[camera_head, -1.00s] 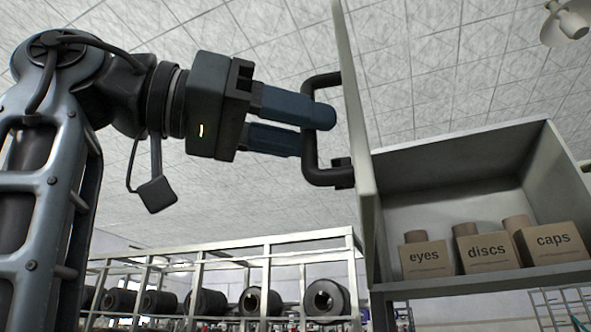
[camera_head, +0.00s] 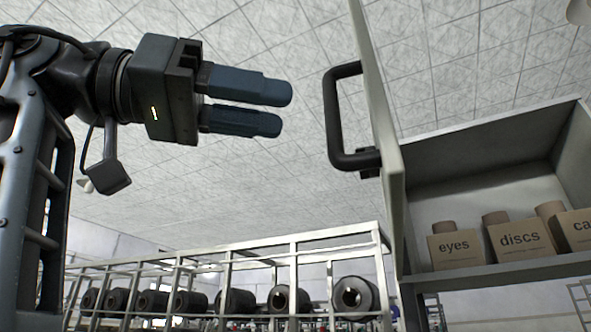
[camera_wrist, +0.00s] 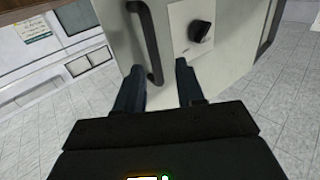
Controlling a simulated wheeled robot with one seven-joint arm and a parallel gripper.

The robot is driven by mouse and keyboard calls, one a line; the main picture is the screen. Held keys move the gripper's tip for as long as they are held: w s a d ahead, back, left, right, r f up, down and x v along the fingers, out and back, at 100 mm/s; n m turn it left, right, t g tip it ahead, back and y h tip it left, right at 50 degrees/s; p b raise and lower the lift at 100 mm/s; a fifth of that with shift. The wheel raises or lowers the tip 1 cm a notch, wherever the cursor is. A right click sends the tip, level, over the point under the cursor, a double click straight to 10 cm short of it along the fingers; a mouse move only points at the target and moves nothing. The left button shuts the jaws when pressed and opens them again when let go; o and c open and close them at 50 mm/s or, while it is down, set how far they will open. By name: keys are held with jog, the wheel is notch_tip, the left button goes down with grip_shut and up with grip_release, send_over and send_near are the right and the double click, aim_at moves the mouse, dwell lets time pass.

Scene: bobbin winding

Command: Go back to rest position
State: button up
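My gripper (camera_head: 284,108) is at the upper middle of the head view, left of the cabinet door's black handle (camera_head: 335,118). Its two blue fingers are apart with an empty gap between them, and they do not touch the handle. The cabinet door (camera_head: 378,110) stands open, seen nearly edge-on. In the wrist view the fingers (camera_wrist: 160,88) point toward the pale door, and the handle (camera_wrist: 146,40) shows just beyond them.
The open cabinet (camera_head: 500,125) holds boxes labelled "eyes" (camera_head: 454,250), "discs" (camera_head: 521,240) and a partly cut-off one. A metal rack (camera_head: 290,240) with several dark spools stands below and behind. A black knob (camera_wrist: 200,31) sits on a light panel. The space left of the handle looks clear.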

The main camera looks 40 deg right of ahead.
jog(key=shift+w+a, duration=0.25)
jog(key=shift+a, duration=0.3)
